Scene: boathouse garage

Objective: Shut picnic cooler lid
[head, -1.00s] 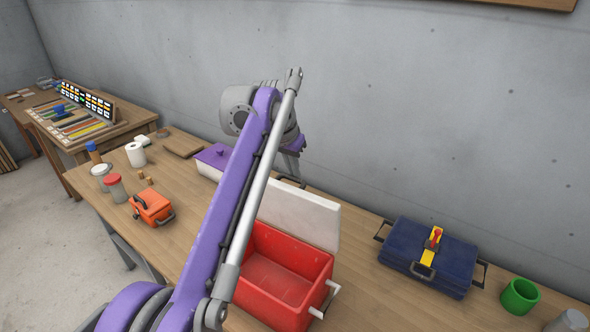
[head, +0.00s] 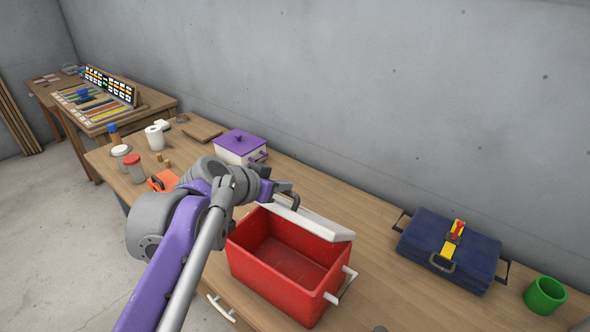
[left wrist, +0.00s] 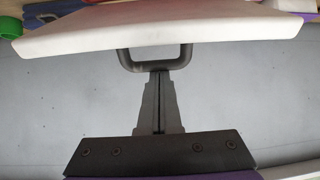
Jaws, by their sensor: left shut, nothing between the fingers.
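The red picnic cooler (head: 275,285) stands on the wooden workbench, and its inside shows empty. Its white lid (head: 318,222) is partly open, tilted over the back of the box and seen nearly edge-on. My left gripper (head: 279,187) is at the lid's raised left part, beside its dark handle (head: 292,200). In the left wrist view the shut fingers (left wrist: 160,76) end at the dark loop handle (left wrist: 155,64) under the white lid (left wrist: 160,32). They look close to or touching the handle, with nothing between them. My right gripper is not in view.
A navy toolbox (head: 448,252) and a green cup (head: 545,295) stand right of the cooler. A white box with a purple lid (head: 240,146) stands behind my arm. An orange case (head: 163,181) is partly hidden by my arm. A wall runs behind the bench.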

